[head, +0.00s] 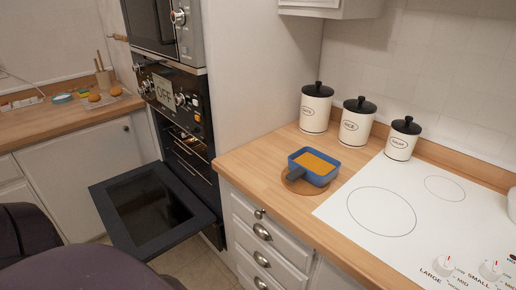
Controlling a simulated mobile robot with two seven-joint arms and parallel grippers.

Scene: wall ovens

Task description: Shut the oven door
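The wall oven (183,100) stands at centre left, below a microwave. Its dark door (112,205) is folded down and open, with a glass panel in its middle. Racks (187,150) show inside the oven cavity. The oven's display reads OFF. Dark rounded parts at the lower left look like my own arm or body. Neither gripper can be seen, so their relation to the door is hidden.
A wooden counter (251,165) with white drawers stands right of the oven. It bears a blue dish (327,178) with orange contents, several white canisters with black lids and a white hob (424,173). Another counter (60,121) stands at the left. Floor shows between door and drawers.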

